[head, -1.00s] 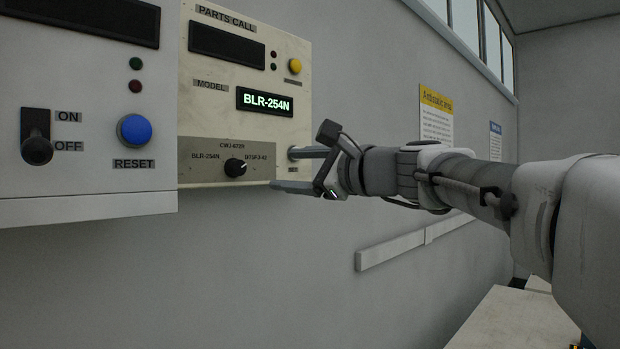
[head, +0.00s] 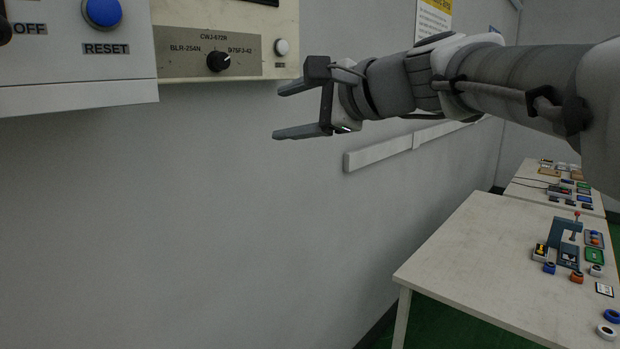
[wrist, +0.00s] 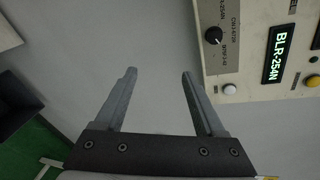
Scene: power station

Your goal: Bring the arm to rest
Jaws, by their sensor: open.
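My arm reaches in from the right in the head view. My gripper (head: 280,112) is open and empty, with its two fingers apart, pointing left in front of the bare grey wall. It is just below the lower right corner of the cream control panel (head: 290,25). In the wrist view my gripper (wrist: 158,72) also shows nothing between its fingers, and the panel lies to its right. The panel's black selector knob (head: 218,62) and white button (head: 281,47) are clear of the fingers. The display (wrist: 287,57) reads BLR-254N.
A white control box with a blue button (head: 101,10) hangs at upper left. A wall rail (head: 378,156) runs below and behind my gripper. A white table (head: 470,250) with a small press (head: 563,235) and several parts stands at lower right. The wall below the panels is clear.

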